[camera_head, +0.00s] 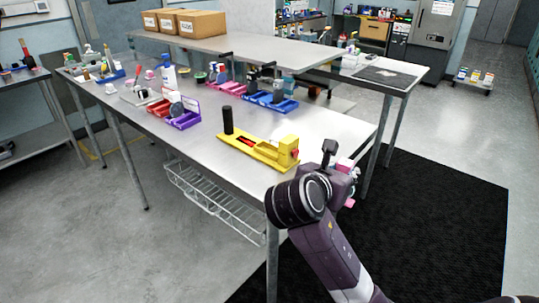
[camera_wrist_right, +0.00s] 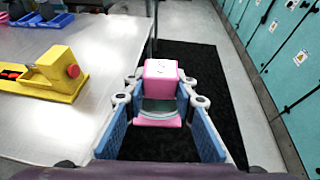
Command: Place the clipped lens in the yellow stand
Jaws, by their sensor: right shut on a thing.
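The yellow stand (camera_head: 258,153) lies on the metal table, with a black cylinder (camera_head: 227,120) at its left end and a raised yellow block at its right end. The block end also shows at the left of the right wrist view (camera_wrist_right: 52,80). My right gripper (camera_head: 340,178) is beyond the table's right edge, right of the stand and apart from it. In the wrist view my right gripper (camera_wrist_right: 160,92) is shut on the clipped lens, a pink clip (camera_wrist_right: 160,69) with a grey-green disc (camera_wrist_right: 158,106) under its top. My left gripper is not in view.
The metal table (camera_head: 325,125) is bare around the stand's right end. A purple holder (camera_head: 185,121), red trays and blue trays (camera_head: 277,103) stand farther back and left. A raised shelf with cardboard boxes (camera_head: 198,23) is behind. A black mat (camera_head: 430,220) covers the floor at right.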

